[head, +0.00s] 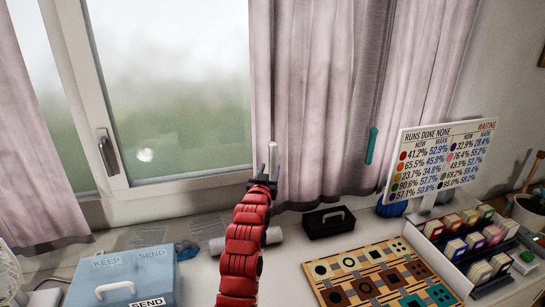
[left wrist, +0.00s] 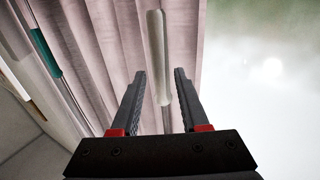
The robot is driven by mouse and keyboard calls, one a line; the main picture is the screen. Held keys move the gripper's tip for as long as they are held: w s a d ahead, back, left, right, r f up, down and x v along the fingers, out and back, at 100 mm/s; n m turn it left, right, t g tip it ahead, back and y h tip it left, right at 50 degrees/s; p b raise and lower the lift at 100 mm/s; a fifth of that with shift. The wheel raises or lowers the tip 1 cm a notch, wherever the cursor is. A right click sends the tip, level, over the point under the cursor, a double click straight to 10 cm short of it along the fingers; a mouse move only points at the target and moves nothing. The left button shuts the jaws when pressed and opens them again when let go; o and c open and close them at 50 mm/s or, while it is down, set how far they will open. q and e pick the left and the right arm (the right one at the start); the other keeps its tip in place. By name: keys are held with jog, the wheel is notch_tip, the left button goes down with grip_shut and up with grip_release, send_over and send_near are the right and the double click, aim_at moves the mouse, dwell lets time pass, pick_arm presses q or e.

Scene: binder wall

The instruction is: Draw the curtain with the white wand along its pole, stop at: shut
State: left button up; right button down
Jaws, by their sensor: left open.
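The white wand (head: 273,156) hangs upright at the left edge of the pale pink curtain (head: 312,100), right of the window pane. My left gripper (head: 267,170) is open at the wand's lower part. In the left wrist view the wand (left wrist: 157,55) shows in line with the gap between the open fingers (left wrist: 160,73); I cannot tell whether it touches them. The curtain (left wrist: 120,25) hangs in folds behind it. The pole is out of view. My right gripper is not in view.
A teal wand (head: 371,146) hangs by a greyer curtain further right. Another pink curtain (head: 35,140) hangs at the far left. Below stand a blue box (head: 125,278), a black case (head: 328,222), a patterned board (head: 375,277) and a sign (head: 432,157).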

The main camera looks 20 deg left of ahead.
aim_at(272, 163)
pick_arm(q)
jog(key=w, duration=0.1)
jog(key=w+p, duration=0.1)
jog(key=w, duration=0.1)
jog(key=shift+w+a, duration=0.25)
jog(key=shift+w, duration=0.1)
jog(key=shift+w+a+p, duration=0.1)
jog(key=shift+w+p, duration=0.45)
jog(key=shift+w, duration=0.25)
jog(key=shift+w+f, duration=0.1)
jog(key=shift+w, duration=0.15)
grip_shut()
dwell(0.5)
